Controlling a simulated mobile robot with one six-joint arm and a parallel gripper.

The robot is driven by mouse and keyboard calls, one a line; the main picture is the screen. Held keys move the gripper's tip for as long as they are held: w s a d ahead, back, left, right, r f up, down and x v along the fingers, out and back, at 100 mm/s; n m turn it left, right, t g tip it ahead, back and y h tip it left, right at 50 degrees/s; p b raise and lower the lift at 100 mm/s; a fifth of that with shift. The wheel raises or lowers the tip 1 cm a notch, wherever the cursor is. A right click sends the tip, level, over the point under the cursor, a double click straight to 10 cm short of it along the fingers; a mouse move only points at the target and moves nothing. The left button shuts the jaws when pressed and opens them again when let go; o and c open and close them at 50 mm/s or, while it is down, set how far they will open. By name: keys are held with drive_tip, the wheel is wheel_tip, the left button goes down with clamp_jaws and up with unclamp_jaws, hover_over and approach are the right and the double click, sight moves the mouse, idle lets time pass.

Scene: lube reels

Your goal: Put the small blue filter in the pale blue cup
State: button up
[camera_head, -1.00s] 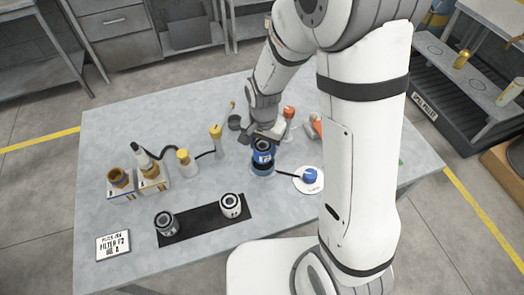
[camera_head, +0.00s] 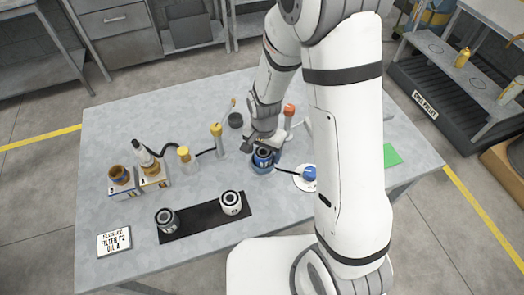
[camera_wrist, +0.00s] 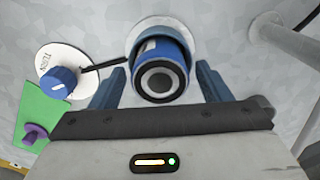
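The small blue filter (camera_head: 263,157) stands in the pale blue cup (camera_head: 262,170) near the middle of the table, with only its upper part clear of the rim. In the wrist view the filter (camera_wrist: 160,72) shows its dark ringed top, and the cup's blue rim (camera_wrist: 150,33) shows behind it. My gripper (camera_head: 266,150) is at the filter. In the wrist view its two blue fingers (camera_wrist: 161,70) stand on either side with a visible gap to the filter on both sides. The near side of the cup is hidden by the filter in that view.
A white disc with a blue knob (camera_head: 309,173) lies right of the cup. An orange-topped post (camera_head: 289,112) stands behind. Yellow-capped bottles (camera_head: 217,135) are at left. A green pad (camera_head: 392,155) lies at right.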

sight(264, 151)
drive_tip(key=shift+r, duration=0.1)
wheel_tip(264, 151, up, 11)
drive_tip(key=s+d+r+n+t, duration=0.3)
drive_tip(key=s+d+r+n, duration=0.2)
drive_tip(key=s+d+r, duration=0.6)
wheel_tip(264, 151, up, 2)
drive_tip(key=shift+s+d+r+n, duration=0.1)
drive_tip(key=shift+s+d+n, duration=0.25)
drive_tip(key=shift+s, duration=0.65)
drive_tip(key=shift+w+a, duration=0.1)
idle(0.7)
